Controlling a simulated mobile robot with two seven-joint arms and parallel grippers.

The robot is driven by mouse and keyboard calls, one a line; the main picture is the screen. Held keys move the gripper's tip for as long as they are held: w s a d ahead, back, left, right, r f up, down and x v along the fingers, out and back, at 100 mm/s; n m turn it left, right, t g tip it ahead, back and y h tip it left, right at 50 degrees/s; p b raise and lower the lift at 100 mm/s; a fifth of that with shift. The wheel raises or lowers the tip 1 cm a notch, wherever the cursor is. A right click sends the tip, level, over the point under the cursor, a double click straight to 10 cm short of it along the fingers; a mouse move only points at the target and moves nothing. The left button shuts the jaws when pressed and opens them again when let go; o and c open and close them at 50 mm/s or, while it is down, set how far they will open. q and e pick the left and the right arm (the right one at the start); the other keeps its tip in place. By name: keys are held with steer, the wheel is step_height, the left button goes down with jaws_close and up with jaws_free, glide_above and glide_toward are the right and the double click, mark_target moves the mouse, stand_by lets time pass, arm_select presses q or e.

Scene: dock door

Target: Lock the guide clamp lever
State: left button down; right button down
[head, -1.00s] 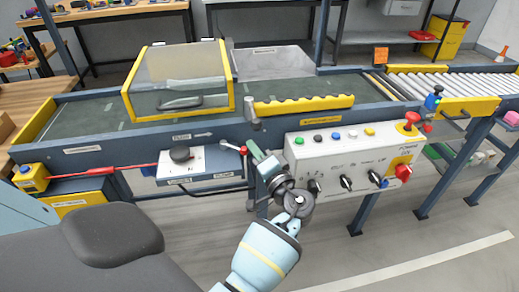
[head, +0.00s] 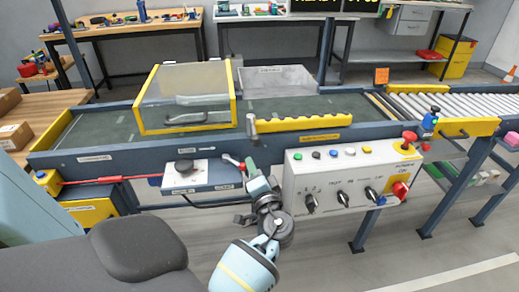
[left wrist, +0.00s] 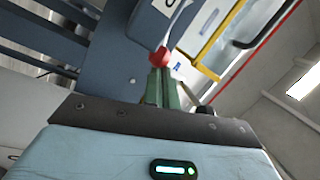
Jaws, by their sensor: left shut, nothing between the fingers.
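A short silver lever (head: 229,158) with a red knob (head: 242,166) sits at the right end of a white-topped control plate on the conveyor's front side. I take it for the guide clamp lever, but its label is too small to read. My left gripper (head: 249,166) is shut and empty, its green fingertips right beside the red knob. In the left wrist view the red knob (left wrist: 159,57) shows just beyond the closed fingers (left wrist: 161,80); whether they touch cannot be told. My right gripper is not in view.
The plate (head: 206,178) also carries a black knob (head: 184,166). A button panel (head: 300,185) stands close to the right of my gripper. Above are a yellow scalloped guide (head: 304,123), an upright grey handle (head: 251,124) and a yellow-framed clear guard (head: 185,97).

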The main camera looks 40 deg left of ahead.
mark_target(240, 182)
arm_select(q)
steer(key=s+m+t+h, duration=0.2)
steer(key=t, duration=0.1)
steer(key=s+m+t+h, duration=0.2)
steer(key=t+h, duration=0.1)
steer(key=shift+a+f+m, duration=0.1)
steer(key=shift+a+m, duration=0.05)
steer(key=shift+m, duration=0.25)
steer(key=shift+s+a+m+t+h, duration=0.2)
steer(key=shift+s+m+t+h, duration=0.4)
steer(key=shift+m+t+h, duration=0.25)
steer(key=shift+s+a+t+h+b, duration=0.15)
steer(key=shift+s+t+h+b, duration=0.15)
steer(key=shift+h, duration=0.25)
steer(key=shift+s+a, duration=0.15)
steer(key=shift+s, duration=0.15)
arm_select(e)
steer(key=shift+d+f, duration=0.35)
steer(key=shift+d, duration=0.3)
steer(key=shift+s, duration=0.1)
arm_select(q)
steer(key=shift+s, duration=0.1)
